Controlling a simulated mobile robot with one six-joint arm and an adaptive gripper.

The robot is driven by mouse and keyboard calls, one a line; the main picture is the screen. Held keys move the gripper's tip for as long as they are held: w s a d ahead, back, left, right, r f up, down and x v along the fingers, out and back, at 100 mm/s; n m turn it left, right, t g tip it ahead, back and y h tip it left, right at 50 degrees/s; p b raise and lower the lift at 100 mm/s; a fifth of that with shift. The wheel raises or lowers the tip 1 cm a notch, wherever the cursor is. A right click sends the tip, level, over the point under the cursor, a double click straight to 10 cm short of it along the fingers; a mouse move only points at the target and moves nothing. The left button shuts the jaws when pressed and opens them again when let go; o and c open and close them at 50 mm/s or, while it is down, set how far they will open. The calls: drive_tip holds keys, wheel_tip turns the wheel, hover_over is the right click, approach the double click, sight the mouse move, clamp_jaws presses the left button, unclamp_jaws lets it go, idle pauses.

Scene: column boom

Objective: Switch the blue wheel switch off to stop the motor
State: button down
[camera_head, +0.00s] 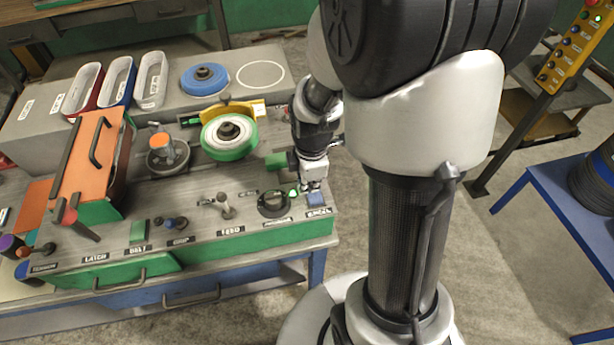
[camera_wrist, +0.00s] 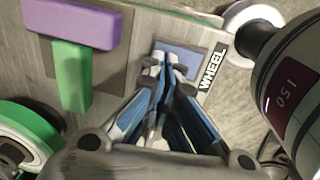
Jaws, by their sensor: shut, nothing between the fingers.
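The blue wheel switch (camera_head: 317,200) is a small blue square at the right front corner of the bench panel, with a WHEEL label beside it. It also shows in the wrist view (camera_wrist: 193,60), partly covered by my fingertips. My gripper (camera_head: 314,187) points down at it from behind. In the wrist view my gripper (camera_wrist: 164,66) is shut and empty, its tips over the blue square. I cannot tell whether the tips touch it or which way the switch is set. A green-rimmed white wheel (camera_head: 229,137) stands on the bench.
A black round dial (camera_head: 273,204) and a lit green lamp (camera_head: 293,193) sit just left of the switch. A lever (camera_head: 225,206) stands farther left. In the wrist view a purple block (camera_wrist: 85,22) and green block (camera_wrist: 75,85) are close by.

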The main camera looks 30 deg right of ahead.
drive_tip(key=shift+w+f, duration=0.15)
drive_tip(key=shift+f, duration=0.3)
drive_tip(key=shift+r, duration=0.1)
drive_tip(key=shift+s+a+r, duration=0.15)
drive_tip(key=shift+s+r, duration=0.05)
drive_tip(key=shift+s, duration=0.55)
drive_tip(key=shift+w+r+p, duration=0.1)
drive_tip(key=shift+r+p, duration=0.25)
wheel_tip(320, 180, up, 13)
drive_tip(key=w+p, duration=0.1)
drive_tip(key=p, duration=0.4)
drive_tip(key=shift+w+d, duration=0.2)
drive_tip(key=shift+w, duration=0.05)
